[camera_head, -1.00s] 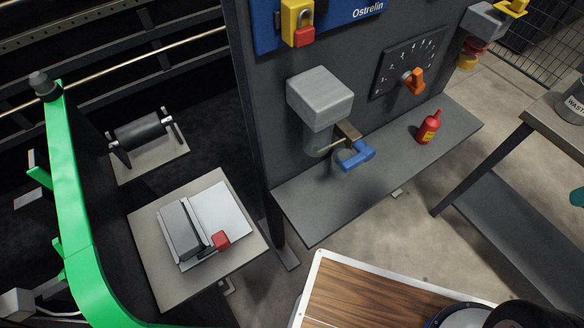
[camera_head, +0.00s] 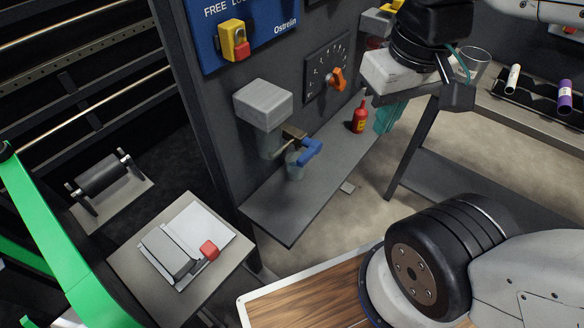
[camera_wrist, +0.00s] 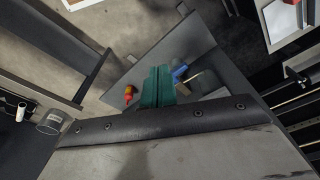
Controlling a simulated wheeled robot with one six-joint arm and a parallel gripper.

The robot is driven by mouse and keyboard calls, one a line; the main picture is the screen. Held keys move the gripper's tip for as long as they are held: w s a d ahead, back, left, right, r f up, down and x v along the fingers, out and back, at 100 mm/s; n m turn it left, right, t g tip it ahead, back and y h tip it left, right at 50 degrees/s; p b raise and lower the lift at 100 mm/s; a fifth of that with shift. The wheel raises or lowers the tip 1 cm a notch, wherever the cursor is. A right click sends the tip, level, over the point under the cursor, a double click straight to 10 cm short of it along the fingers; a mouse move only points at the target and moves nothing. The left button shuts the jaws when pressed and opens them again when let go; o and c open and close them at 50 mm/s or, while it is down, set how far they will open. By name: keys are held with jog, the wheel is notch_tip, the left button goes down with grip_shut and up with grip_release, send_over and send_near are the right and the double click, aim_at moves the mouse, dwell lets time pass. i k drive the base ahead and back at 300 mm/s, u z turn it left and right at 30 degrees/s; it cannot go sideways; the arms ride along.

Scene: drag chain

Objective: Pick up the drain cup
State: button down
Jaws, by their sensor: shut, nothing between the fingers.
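The drain cup (camera_head: 294,168) looks like a small, see-through grey-green cup. It stands on the dark shelf (camera_head: 285,213) under the tap with the blue handle (camera_head: 309,148), which covers part of its rim. My gripper (camera_head: 382,129) hangs above the right part of the shelf, to the right of the cup and apart from it. Its teal fingers are shut and empty. In the wrist view the closed fingers (camera_wrist: 156,86) point towards the shelf, with the blue handle (camera_wrist: 180,73) just to their right; I cannot make out the cup clearly there.
A red bottle (camera_head: 360,117) stands on the shelf between the cup and my gripper. A dial with an orange knob (camera_head: 337,79) is on the panel. A clear container (camera_head: 471,66) and a purple tube (camera_head: 565,96) are at right. The shelf's front edge is clear.

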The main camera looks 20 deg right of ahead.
aim_at(294, 173)
jog(key=u, duration=1.15)
jog(key=k, duration=1.1)
jog(key=z, duration=0.85)
jog(key=i, duration=0.5)
jog(key=u, duration=0.1)
